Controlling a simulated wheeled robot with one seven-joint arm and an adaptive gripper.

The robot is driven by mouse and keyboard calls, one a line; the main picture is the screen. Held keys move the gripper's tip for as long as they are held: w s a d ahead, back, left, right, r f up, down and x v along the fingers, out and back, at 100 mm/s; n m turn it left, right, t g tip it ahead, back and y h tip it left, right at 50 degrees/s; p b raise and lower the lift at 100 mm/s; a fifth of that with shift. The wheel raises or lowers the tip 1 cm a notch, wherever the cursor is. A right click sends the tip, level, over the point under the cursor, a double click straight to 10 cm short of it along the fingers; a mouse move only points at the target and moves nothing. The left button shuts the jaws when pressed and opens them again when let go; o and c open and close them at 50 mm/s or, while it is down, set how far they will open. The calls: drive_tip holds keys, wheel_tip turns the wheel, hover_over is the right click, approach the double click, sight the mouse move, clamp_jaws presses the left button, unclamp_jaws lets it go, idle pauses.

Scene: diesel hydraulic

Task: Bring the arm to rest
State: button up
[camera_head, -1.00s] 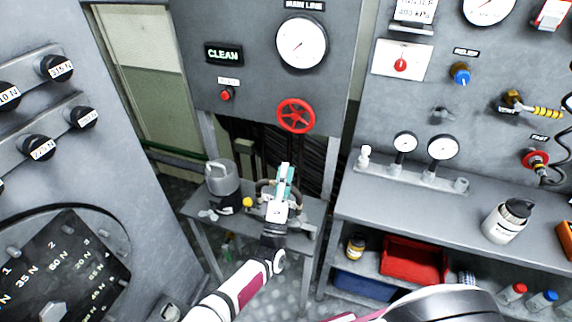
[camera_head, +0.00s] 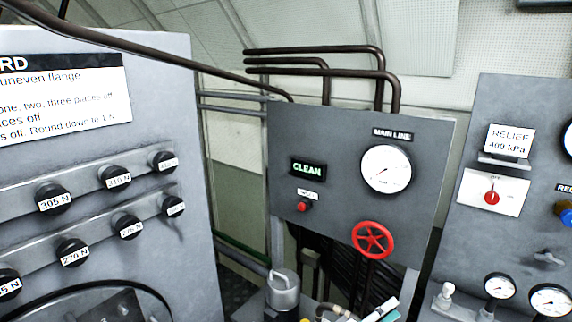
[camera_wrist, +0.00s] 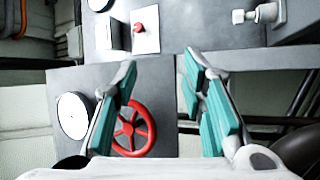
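My gripper (camera_head: 384,309) shows at the bottom edge of the head view, below the red wheel, with most of the arm out of frame. In the wrist view my gripper (camera_wrist: 159,66) has its two teal-padded fingers spread apart. The gap between them is empty, with the grey panel showing behind. The red wheel (camera_wrist: 133,128) appears beyond and beside the left finger there; I see no grip on it.
The grey panel carries the main line gauge (camera_head: 386,169), the red wheel (camera_head: 373,240) and a lit CLEAN sign (camera_head: 307,169). A metal canister (camera_head: 283,291) stands left of my gripper. A cabinet with black knobs (camera_head: 54,198) is at left; small gauges (camera_head: 499,286) stand at right.

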drive_tip(key=s+d+m+g+y+b, duration=0.15)
drive_tip(key=s+m+g+y, duration=0.3)
drive_tip(key=g, duration=0.55)
drive_tip(key=s+a+r+t+y+b, duration=0.1)
drive_tip(key=s+r+y, duration=0.3)
drive_tip(key=r, duration=0.4)
drive_tip(key=s+a+r+n+t+y+b, duration=0.1)
drive_tip(key=s+a+r+t+y, duration=0.2)
drive_tip(key=r+y, duration=0.3)
drive_tip(key=s+a+r+n+t+y+b, duration=0.1)
drive_tip(key=s+a+r+t+y+b, duration=0.1)
drive_tip(key=s+r+y, duration=0.3)
wheel_tip(320, 180, up, 5)
drive_tip(key=shift+a+f, duration=0.1)
drive_tip(key=shift+a, duration=0.35)
